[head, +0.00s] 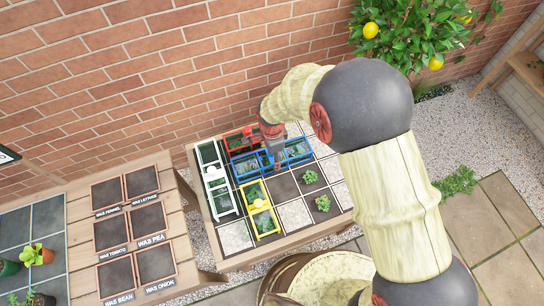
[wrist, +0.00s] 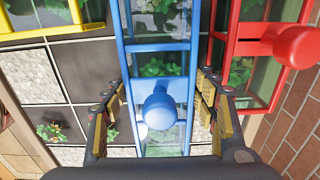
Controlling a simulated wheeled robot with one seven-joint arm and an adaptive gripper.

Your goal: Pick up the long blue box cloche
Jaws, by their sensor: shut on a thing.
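The long blue box cloche (head: 298,152) has a blue frame, clear panes and a round blue knob, with green plants showing through it. In the head view it lies across the checkered planting table, partly hidden by my gripper (head: 275,160). In the wrist view the blue cloche (wrist: 158,46) runs up the middle. The fingers of my gripper (wrist: 163,112) stand on either side of the knob and frame, shut on the cloche. I cannot tell whether the cloche is clear of the table.
Close around it are a red cloche (head: 238,139), a white cloche (head: 222,204) and a yellow cloche (head: 248,196). The red cloche (wrist: 236,47) is just right in the wrist view. Small plants (head: 310,177) stand on open tiles. A brick wall (head: 130,70) is behind.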

